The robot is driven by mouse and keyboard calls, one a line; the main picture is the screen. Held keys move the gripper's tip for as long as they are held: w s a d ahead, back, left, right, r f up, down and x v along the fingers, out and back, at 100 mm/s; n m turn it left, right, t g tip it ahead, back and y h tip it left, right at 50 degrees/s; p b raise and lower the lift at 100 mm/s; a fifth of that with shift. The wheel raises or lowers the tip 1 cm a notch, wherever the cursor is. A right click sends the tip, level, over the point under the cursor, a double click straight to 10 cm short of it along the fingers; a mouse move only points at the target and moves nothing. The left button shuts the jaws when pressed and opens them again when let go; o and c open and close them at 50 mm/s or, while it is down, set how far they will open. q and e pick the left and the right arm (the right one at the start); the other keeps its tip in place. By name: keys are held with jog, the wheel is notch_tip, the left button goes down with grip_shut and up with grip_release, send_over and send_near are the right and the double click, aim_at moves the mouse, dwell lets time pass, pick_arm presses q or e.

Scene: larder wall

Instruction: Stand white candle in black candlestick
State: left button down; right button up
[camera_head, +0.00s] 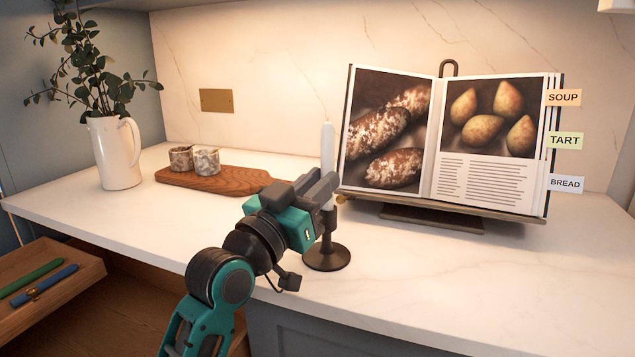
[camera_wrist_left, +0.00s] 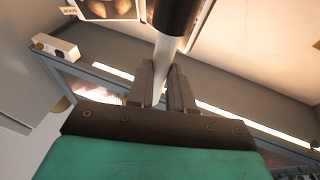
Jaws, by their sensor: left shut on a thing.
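The white candle (camera_head: 327,148) is upright above the worktop, and it also shows in the left wrist view (camera_wrist_left: 164,62). My left gripper (camera_head: 324,187) is shut on the candle, with the fingers on either side of it (camera_wrist_left: 160,88). The black candlestick (camera_head: 326,258) stands on its round base on the worktop, directly below the candle. Its dark upper part (camera_wrist_left: 177,14) meets the candle's lower end in the left wrist view. I cannot tell how deep the end sits in the socket. My right gripper is not in view.
A cookbook (camera_head: 485,180) on a stand (camera_head: 430,218) is close behind and right of the candlestick. A wooden board (camera_head: 232,181) with two cups and a white jug (camera_head: 114,160) stand left. An open drawer (camera_head: 75,282) is lower left. The worktop (camera_head: 480,285) at front right is clear.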

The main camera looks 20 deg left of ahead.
pick_arm(q)
jog(key=c, duration=0.9)
grip_release()
jog(key=shift+c, duration=0.2)
jog(key=shift+f, duration=0.1)
